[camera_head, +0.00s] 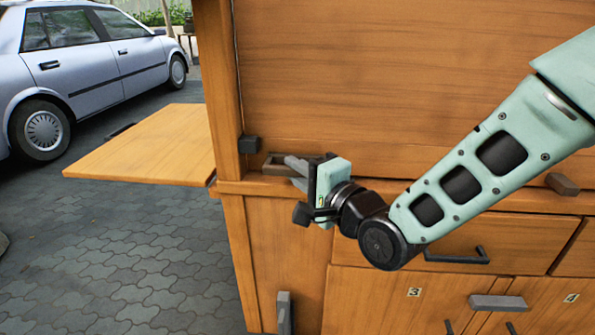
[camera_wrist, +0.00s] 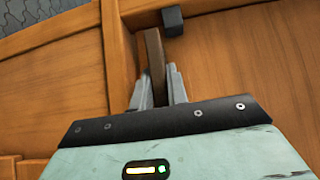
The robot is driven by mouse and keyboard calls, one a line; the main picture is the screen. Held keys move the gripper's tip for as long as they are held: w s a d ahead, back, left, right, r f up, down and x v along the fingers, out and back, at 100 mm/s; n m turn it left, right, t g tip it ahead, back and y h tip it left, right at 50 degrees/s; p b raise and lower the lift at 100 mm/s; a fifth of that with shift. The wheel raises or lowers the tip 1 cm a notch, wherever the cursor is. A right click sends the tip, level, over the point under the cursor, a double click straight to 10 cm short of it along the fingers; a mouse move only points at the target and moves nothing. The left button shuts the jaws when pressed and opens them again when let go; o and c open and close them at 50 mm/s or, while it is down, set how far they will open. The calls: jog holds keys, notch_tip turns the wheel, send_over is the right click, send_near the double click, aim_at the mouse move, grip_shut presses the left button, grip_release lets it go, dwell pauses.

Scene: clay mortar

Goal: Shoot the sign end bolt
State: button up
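The bolt (camera_head: 275,161) shows as a short brown bar on the ledge at the left end of the wooden cabinet front. In the wrist view the bar (camera_wrist: 153,52) runs upward from between the fingers, with its far end near a dark block (camera_wrist: 172,20) on the wood. My gripper (camera_head: 297,171) is at the bar, with one grey finger on each side. In the wrist view the fingers (camera_wrist: 158,86) stand close together and look pressed to the bar. The bar's near part is hidden between the fingers. No sign with writing can be made out.
The wooden cabinet (camera_head: 380,85) fills the middle and right. A flat wooden leaf (camera_head: 150,146) sticks out at its left end. Drawers and numbered doors with grey handles (camera_head: 455,256) are below. Another brown block (camera_head: 563,184) is at right. A silver car (camera_head: 90,65) stands on the paving.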

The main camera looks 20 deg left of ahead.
aim_at(272, 172)
grip_shut()
jog(key=a, duration=0.2)
jog(key=s+a+b, duration=0.1)
jog(key=a, duration=0.1)
jog(key=shift+s+a+f, duration=0.1)
jog(key=shift+a, duration=0.3)
jog(key=shift+s+a, duration=0.1)
jog(key=o, duration=0.8)
grip_release()
jog(key=shift+a, duration=0.1)
jog(key=shift+c, duration=0.2)
jog(key=shift+s+d, duration=0.2)
jog(key=shift+d, duration=0.3)
jog(key=v, duration=1.6)
jog(key=shift+d+p, duration=0.2)
jog(key=shift+p, duration=0.15)
